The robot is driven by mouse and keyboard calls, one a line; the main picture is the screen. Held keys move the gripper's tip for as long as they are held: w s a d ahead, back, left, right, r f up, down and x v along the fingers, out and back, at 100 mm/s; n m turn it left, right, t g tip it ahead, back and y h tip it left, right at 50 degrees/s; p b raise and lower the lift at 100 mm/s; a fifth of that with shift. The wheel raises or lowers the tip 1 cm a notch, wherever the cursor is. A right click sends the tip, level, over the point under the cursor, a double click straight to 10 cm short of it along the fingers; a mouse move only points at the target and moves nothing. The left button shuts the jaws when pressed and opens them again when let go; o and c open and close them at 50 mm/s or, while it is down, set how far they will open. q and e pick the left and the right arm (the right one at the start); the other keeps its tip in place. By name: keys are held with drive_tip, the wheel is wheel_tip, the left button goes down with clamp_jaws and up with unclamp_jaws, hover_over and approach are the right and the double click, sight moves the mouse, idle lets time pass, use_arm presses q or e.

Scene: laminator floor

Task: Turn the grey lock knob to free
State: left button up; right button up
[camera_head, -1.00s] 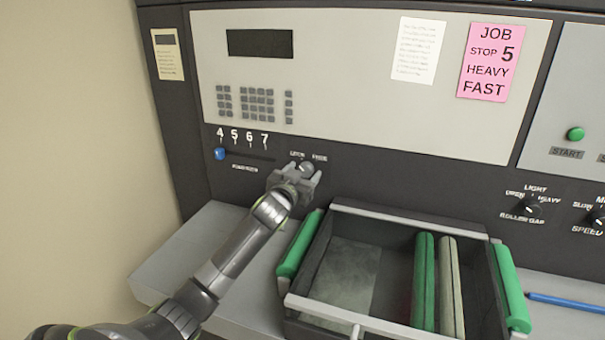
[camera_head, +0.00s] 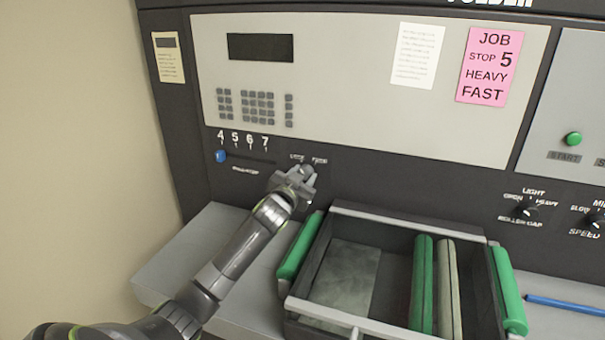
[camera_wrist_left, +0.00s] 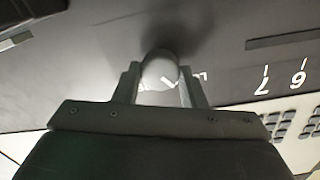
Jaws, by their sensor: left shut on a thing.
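The grey lock knob (camera_head: 308,169) sits on the dark machine panel under the LOCK and FREE labels. My left gripper (camera_head: 299,178) is at the knob, with its fingers shut on it. Which label the mark points to cannot be told, as the gripper covers part of the labels. My right gripper is not in view.
A blue slider knob (camera_head: 220,155) stands at the 4 end of its scale, left of the lock knob. A tray (camera_head: 390,216) with green rollers stands just below. A roller gap knob (camera_head: 526,209) and a pink job card (camera_head: 489,65) are at the right.

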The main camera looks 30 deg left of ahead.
use_arm(q)
drive_tip(key=m+p, duration=0.3)
drive_tip(key=m, duration=0.1)
drive_tip(key=shift+r, duration=0.15)
drive_tip(key=m+p, duration=0.2)
drive_tip(key=m, duration=0.2)
drive_tip(key=shift+d+p, duration=0.1)
drive_tip(key=shift+p, duration=0.3)
drive_tip(key=m+p, duration=0.2)
drive_tip(key=m, duration=0.2)
drive_tip(key=shift+y+p, duration=0.3)
drive_tip(key=shift+p, duration=0.05)
drive_tip(key=shift+f+m+g+p, duration=0.15)
drive_tip(key=shift+m+p, duration=0.25)
drive_tip(key=shift+m, duration=0.5)
drive_tip(key=shift+f+m+g+p, duration=0.15)
drive_tip(key=shift+m+p, duration=0.25)
drive_tip(key=shift+m, duration=0.5)
drive_tip(key=o, duration=1)
drive_tip(key=b+v, duration=0.2)
drive_tip(key=v, duration=1.5)
drive_tip(key=shift+s+d, duration=0.15)
